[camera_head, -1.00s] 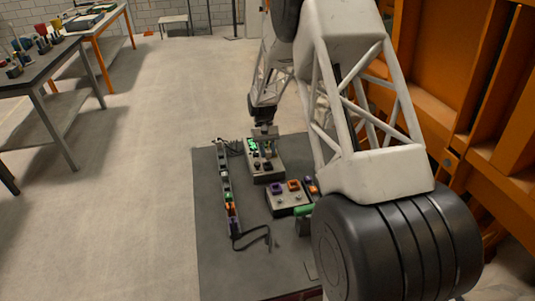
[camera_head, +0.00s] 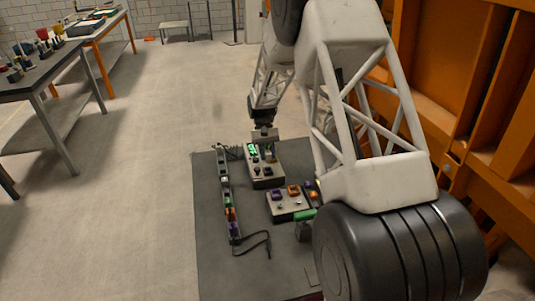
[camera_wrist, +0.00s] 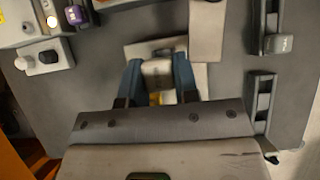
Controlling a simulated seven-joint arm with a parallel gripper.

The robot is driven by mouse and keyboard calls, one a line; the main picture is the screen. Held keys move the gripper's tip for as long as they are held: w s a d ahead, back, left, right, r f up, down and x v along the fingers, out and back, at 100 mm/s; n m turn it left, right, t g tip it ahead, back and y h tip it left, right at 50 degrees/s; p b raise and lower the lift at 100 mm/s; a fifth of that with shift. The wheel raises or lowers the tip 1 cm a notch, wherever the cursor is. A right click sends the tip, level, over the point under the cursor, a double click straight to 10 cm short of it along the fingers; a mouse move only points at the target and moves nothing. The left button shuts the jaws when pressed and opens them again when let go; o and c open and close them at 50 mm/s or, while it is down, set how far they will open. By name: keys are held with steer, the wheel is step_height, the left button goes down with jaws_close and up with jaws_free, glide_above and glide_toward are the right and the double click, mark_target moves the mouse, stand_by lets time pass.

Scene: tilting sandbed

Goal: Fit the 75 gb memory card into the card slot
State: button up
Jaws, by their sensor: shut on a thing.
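My gripper (camera_wrist: 158,84) is shut on a small pale block-like piece (camera_wrist: 157,72) with some yellow below it in the wrist view. I take this piece to be the memory card; no 75 gb label is readable on it. In the head view my gripper (camera_head: 265,138) points down above the far end of a grey box with a lit green display (camera_head: 266,171). The held piece is too small to make out there. I cannot tell which opening is the card slot. In the wrist view, a pale flat part (camera_wrist: 207,30) lies just beyond the fingers.
A long narrow rail (camera_head: 227,195) with coloured pieces runs along the left of the dark mat (camera_head: 215,270). A second grey box (camera_head: 288,205) with purple and orange parts stands nearer. A black cable (camera_head: 262,236) curls at the rail's near end. The mat's near middle is mostly clear.

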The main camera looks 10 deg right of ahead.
steer(key=shift+f, duration=0.15)
steer(key=shift+f, duration=1.05)
steer(key=shift+f, duration=1.1)
stand_by(1.4)
steer(key=o, duration=1)
steer(key=shift+a, duration=0.1)
steer(key=shift+c, duration=0.3)
steer(key=shift+w+r, duration=0.2)
steer(key=shift+r, duration=0.05)
steer(key=shift+o, duration=0.6)
steer(key=v, duration=0.7)
steer(key=shift+r, duration=0.1)
